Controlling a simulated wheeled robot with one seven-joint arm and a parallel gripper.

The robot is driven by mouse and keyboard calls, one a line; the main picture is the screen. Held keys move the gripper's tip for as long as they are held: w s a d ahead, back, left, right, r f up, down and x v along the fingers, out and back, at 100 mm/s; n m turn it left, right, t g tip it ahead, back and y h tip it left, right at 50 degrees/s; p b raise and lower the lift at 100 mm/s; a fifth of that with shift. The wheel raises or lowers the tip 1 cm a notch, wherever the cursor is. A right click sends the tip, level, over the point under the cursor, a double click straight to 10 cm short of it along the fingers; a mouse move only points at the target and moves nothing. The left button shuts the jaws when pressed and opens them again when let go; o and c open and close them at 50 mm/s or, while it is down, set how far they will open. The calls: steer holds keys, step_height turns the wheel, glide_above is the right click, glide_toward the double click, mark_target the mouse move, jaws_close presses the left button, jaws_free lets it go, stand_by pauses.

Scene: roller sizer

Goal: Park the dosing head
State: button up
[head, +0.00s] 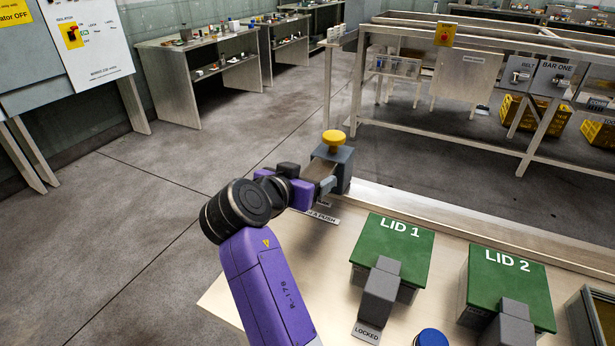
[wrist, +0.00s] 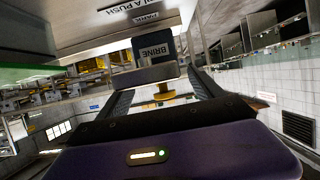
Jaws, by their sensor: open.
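The dosing head appears to be the dark grey block (head: 345,165) with a yellow knob (head: 333,139) on top, at the table's far left corner. In the wrist view its block (wrist: 150,76) bears a BRINE label, and its yellow knob (wrist: 164,93) shows beyond it. My gripper (head: 325,184) is open and right at the block. In the wrist view the two dark fingers of my gripper (wrist: 158,82) reach toward either side of the block. I cannot tell whether they touch it. PARK and PUSH labels (wrist: 148,15) are on the tabletop beside it.
LID 1 (head: 395,246) and LID 2 (head: 508,283) are green-lidded boxes with grey latches, right of my arm. A LOCKED tag (head: 367,333) and a blue round cap (head: 431,338) lie near the front. A metal rail (head: 470,236) runs along the table's far edge.

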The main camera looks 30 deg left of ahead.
steer(key=v, duration=0.8)
stand_by(0.4)
